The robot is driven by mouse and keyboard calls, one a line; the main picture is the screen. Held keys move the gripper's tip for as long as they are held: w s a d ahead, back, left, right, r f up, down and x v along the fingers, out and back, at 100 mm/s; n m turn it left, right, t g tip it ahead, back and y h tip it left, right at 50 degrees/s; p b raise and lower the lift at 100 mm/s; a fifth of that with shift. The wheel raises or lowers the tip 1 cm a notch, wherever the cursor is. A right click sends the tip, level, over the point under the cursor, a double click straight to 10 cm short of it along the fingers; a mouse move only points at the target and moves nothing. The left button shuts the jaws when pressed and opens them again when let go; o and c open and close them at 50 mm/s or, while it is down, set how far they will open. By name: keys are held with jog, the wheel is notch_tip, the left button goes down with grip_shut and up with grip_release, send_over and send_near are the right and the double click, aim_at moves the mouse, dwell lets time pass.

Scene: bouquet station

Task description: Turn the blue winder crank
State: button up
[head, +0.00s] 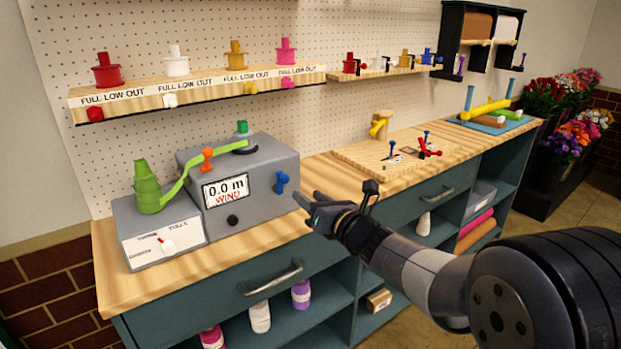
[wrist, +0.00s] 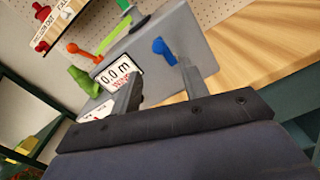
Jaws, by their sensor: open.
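The blue winder crank (head: 281,182) sticks out from the right part of the front of the grey winder box (head: 255,206), beside a display reading "0.0 m WIND". My gripper (head: 303,208) is open and empty, a little in front and to the right of the crank in the head view, apart from it. In the wrist view the blue crank (wrist: 163,50) shows ahead, above and between the tips of my gripper (wrist: 160,82). A green ribbon (head: 180,178) runs from a green spool on the left past an orange lever (head: 208,158) to the winder's top.
A shelf (head: 200,92) of colored spools hangs above. To the right lies a wooden board (head: 395,155) with small tools. The wooden counter (head: 320,185) between is clear.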

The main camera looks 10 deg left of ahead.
aim_at(287, 180)
jog(key=p+x, duration=0.2)
jog(key=x, duration=0.8)
jog(key=shift+w+a+p, duration=0.1)
jog(key=shift+a+p, duration=0.2)
jog(key=shift+c, duration=0.2)
grip_shut()
